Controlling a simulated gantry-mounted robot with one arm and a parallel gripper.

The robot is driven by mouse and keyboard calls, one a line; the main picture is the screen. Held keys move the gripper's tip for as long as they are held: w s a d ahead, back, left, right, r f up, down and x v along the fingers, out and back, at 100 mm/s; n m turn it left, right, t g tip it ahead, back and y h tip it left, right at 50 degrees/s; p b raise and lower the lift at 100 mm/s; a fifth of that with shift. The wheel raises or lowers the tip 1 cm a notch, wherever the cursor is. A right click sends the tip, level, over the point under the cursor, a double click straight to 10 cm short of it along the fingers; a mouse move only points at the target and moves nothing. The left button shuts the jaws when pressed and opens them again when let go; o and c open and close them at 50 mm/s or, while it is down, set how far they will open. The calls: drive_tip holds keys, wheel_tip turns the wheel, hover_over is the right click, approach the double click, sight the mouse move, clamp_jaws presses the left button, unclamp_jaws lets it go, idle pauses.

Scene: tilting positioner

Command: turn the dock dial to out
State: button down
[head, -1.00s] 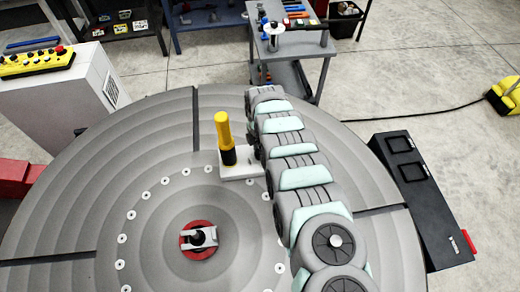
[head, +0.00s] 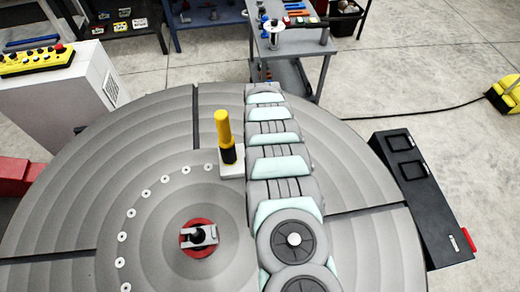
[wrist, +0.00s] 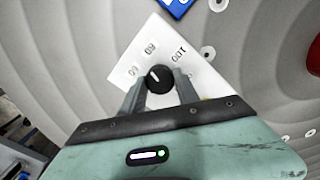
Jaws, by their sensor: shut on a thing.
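The dock dial shows in the wrist view as a round black knob (wrist: 159,77) with a white pointer mark, on a white plate (wrist: 195,68). Three small dark labels stand around the knob, too small to read surely. The pointer slants up and left, roughly between the left and middle labels. My gripper (wrist: 160,88) has one finger on each side of the knob and is shut on it. In the head view my arm hides the dial and the gripper.
A yellow and black upright handle (head: 226,138) stands on a white base (head: 231,170) close left of my arm. The large grey round table (head: 80,190) has a red hub (head: 198,238) at its middle. A blue piece (wrist: 176,6) lies beyond the dial plate.

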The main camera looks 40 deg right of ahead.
drive_tip(key=m+b, duration=0.1)
drive_tip(key=m, duration=0.4)
drive_tip(key=shift+f+m, duration=0.15)
drive_tip(key=shift+m, duration=0.15)
drive_tip(key=m+b, duration=0.3)
drive_tip(key=m, duration=0.3)
drive_tip(key=m+b, duration=0.2)
drive_tip(key=m, duration=0.3)
drive_tip(key=shift+m+b, duration=0.4)
drive_tip(key=m+b, duration=0.2)
drive_tip(key=m, duration=0.2)
drive_tip(key=shift+m+b, duration=0.3)
drive_tip(key=shift+m, duration=0.1)
drive_tip(key=c, duration=0.9)
unclamp_jaws()
drive_tip(key=shift+r, duration=0.2)
